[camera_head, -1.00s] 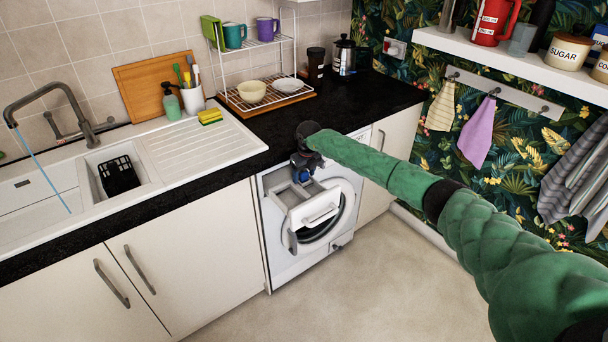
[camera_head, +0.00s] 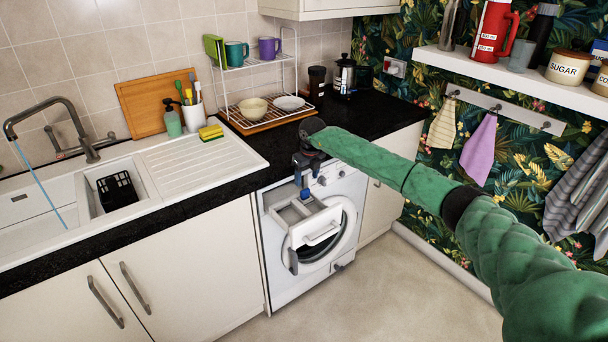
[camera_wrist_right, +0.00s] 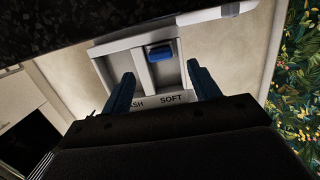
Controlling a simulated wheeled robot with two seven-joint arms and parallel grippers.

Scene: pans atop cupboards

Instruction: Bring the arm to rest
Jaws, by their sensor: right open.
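My right gripper (camera_head: 304,183) is above the open detergent drawer (camera_head: 318,224) of the white washing machine (camera_head: 345,190). Its two fingers (camera_wrist_right: 163,86) are spread apart in the right wrist view, with nothing between them. A small blue item (camera_head: 305,195) lies in the drawer, which also shows in the right wrist view (camera_wrist_right: 110,62). There the blue item (camera_wrist_right: 159,51) is beside the divider on the side marked SOFT; its exact resting point is hard to tell. The machine's round door is partly hidden behind the drawer. My left gripper is not in view.
The black worktop (camera_head: 372,120) overhangs close to my right gripper. A wire rack (camera_head: 262,85) with cups and bowls and a white sink (camera_head: 150,180) stand to the left. A wall shelf (camera_head: 510,75) is at the upper right. The floor (camera_head: 385,290) in front is clear.

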